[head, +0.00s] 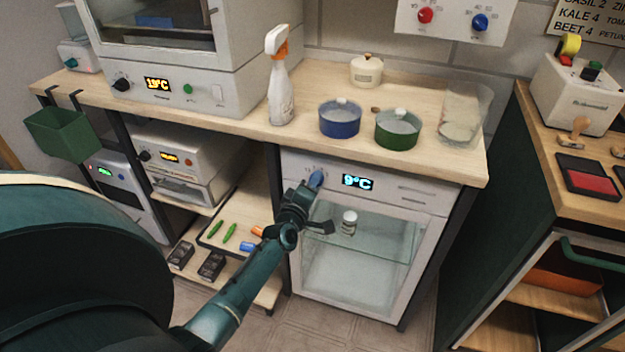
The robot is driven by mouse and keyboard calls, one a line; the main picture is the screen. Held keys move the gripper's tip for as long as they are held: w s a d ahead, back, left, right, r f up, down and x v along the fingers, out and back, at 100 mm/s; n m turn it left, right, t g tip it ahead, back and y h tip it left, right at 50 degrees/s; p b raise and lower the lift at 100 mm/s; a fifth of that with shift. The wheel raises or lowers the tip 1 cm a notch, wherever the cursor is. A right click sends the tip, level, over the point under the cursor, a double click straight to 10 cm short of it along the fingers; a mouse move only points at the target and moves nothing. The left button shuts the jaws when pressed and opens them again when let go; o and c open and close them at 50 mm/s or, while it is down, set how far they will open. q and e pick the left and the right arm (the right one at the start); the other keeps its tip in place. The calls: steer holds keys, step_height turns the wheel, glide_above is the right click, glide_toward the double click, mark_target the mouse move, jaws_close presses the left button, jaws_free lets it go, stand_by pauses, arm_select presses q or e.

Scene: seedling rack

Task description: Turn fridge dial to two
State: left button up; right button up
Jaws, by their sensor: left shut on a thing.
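The small white fridge (417,212) stands under the wooden counter, its glass door closed. Its blue dial (317,179) sits at the left of the front panel, with small marks around it that are too small to read. The display (357,183) beside it reads 9°C. My left gripper (312,187) is at the dial and is shut on it; the fingers cover part of the dial, and where it points cannot be told. My right gripper is not in view.
A spray bottle (281,90), a blue pot (340,119) and a green pot (397,129) stand on the counter (230,125) above. A dark green cabinet (487,190) stands to the right. The floor before the fridge is clear.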

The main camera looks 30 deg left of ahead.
arm_select(q)
steer(key=shift+w+d+r+m+y+p, duration=0.1)
steer(key=shift+m+y+p, duration=0.2)
steer(key=shift+m+p, duration=1.4)
steer(key=shift+d+r+m+y+p, duration=0.1)
steer(key=shift+m+y+p, duration=0.2)
steer(key=shift+m, duration=2.7)
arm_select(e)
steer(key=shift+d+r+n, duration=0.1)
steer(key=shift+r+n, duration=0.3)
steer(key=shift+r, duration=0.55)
arm_select(q)
steer(key=shift+f, duration=0.1)
steer(key=o, duration=0.9)
steer(key=shift+o, duration=0.2)
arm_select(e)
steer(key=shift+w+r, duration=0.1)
